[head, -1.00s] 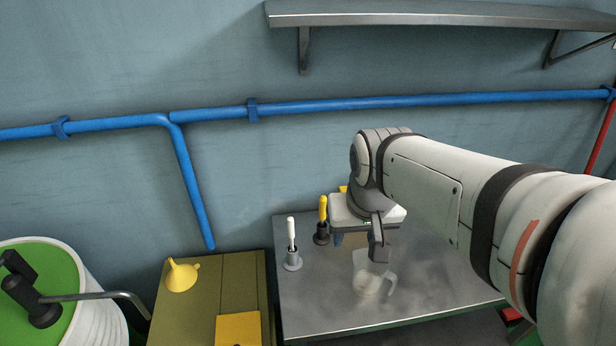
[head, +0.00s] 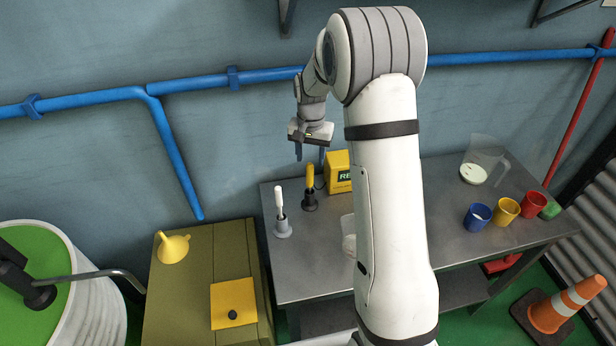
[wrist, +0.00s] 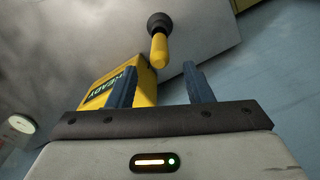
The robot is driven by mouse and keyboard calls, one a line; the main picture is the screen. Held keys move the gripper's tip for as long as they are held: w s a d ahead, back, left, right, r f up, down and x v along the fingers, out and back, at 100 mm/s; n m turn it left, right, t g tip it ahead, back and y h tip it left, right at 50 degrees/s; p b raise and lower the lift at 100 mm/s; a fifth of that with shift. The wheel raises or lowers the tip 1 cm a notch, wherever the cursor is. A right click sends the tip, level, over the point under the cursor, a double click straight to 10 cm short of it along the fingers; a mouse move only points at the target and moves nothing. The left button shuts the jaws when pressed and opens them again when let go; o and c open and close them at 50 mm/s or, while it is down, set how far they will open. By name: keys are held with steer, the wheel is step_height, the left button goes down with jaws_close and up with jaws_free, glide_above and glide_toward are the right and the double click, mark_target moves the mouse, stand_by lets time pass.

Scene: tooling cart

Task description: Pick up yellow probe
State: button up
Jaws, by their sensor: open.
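The yellow probe (head: 310,177) stands upright in a dark holder (head: 310,201) on the metal cart top. In the wrist view the yellow probe (wrist: 159,50) shows beyond the fingertips, roughly midway between them, with its dark holder (wrist: 160,24) behind it. My gripper (head: 311,154) is open and empty, above the probe and apart from it. Its two blue fingers also show in the wrist view (wrist: 160,78).
A white probe (head: 279,197) in a grey holder (head: 283,229) stands left of the yellow one. A yellow box (head: 339,172) is close on the right. Blue (head: 476,217), yellow (head: 506,212) and red (head: 533,205) mugs stand farther right. Blue pipes (head: 270,76) cross the wall behind.

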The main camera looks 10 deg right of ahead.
mark_target(310, 176)
steer(key=f+p, duration=0.1)
steer(key=f, duration=0.4)
steer(key=f+p, duration=0.1)
steer(key=f, duration=0.2)
steer(key=shift+s+a+p, duration=0.15)
steer(key=shift+s+p, duration=0.1)
steer(key=shift+p, duration=0.05)
jaws_close()
